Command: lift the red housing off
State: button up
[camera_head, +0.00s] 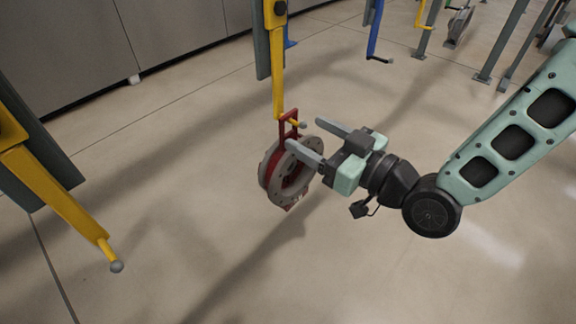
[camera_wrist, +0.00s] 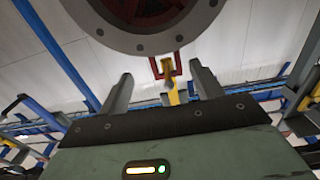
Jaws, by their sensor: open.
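The red housing (camera_head: 272,166), a red round body with a pale grey drilled flange, hangs upright by a red loop (camera_head: 283,124) from a yellow hook (camera_head: 277,75) in the head view. My gripper (camera_head: 304,132) is open, its two fingers pointing left at the loop and hook end, just above the flange. In the wrist view the flange (camera_wrist: 150,43) fills the top, and the loop (camera_wrist: 166,66) and yellow hook (camera_wrist: 173,88) show between the spread fingers (camera_wrist: 162,74). I cannot tell whether a finger touches anything.
Another yellow hook (camera_head: 65,200), empty with a grey ball tip, hangs at the left. A blue hook (camera_head: 374,38) and another grey wheel-like part (camera_head: 459,25) hang at the back. Grey posts stand at the upper right. The floor below the housing is clear.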

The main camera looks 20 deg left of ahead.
aim_at(288, 121)
jog(key=p+x, duration=0.2)
jog(key=x, duration=0.1)
jog(key=p+x, duration=0.1)
jog(key=shift+s+a+r, duration=0.2)
jog(key=shift+s+a, duration=0.05)
jog(key=shift+a, duration=0.2)
jog(key=shift+w+a+f, duration=0.15)
jog(key=shift+w+a, duration=0.1)
jog(key=shift+a, duration=0.15)
grip_shut()
